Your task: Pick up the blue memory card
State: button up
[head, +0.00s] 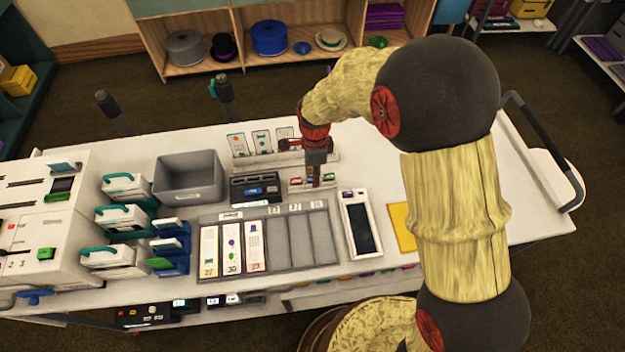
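My gripper (315,180) points down over a small white holder (298,188) near the back middle of the cart top. Small red and green coloured pieces show beside its fingers. The fingers are dark and small here, so I cannot tell whether they are open or shut, or whether anything is between them. I cannot clearly make out a blue memory card; the gripper hides part of the holder. A small blue patch (253,191) shows on the front of a black device (256,184) just left of the gripper.
A grey bin (190,158) stands left of the black device. In front lies a grey sorting tray (270,213) with several long cards. A white handheld device (347,198) and a yellow sheet (401,215) lie to the right. Upright picture cards (261,142) stand behind.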

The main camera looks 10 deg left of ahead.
jog(key=shift+c, duration=1.2)
jog(key=c, duration=0.4)
grip_shut()
jog(key=shift+r, duration=0.1)
jog(key=shift+r, duration=0.2)
notch_tip(320, 180, up, 3)
jog(key=shift+s+r+p, duration=0.1)
jog(key=shift+p, duration=0.45)
jog(key=s+d+r+p, duration=0.2)
jog(key=s+d+r, duration=0.1)
jog(key=s+r, duration=0.6)
jog(key=shift+s+d, duration=0.15)
jog(key=shift+s, duration=2.1)
